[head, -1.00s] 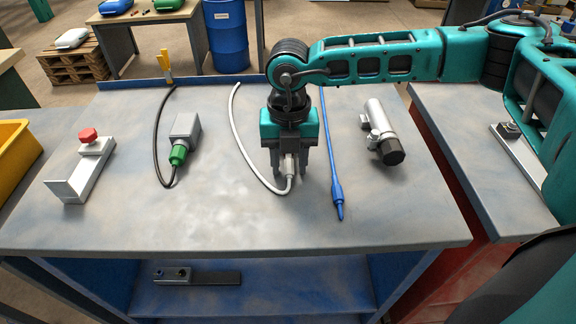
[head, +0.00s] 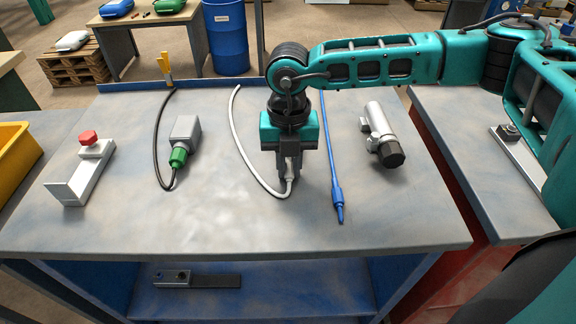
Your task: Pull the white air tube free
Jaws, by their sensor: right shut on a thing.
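The white air tube (head: 243,150) lies in a curve on the grey workbench (head: 230,225), from the back edge round to its front end under my right gripper. My right gripper (head: 288,178) comes down from above with its fingers close together on the fitting at the tube's end. The fingers partly hide that fitting and what it joins to. My left gripper is not in view.
A blue tube (head: 335,180) lies just right of the gripper, and a silver cylinder with a black cap (head: 381,135) lies further right. To the left are a grey box with a green connector (head: 184,138), a black cable (head: 157,130) and a red-button bracket (head: 90,160).

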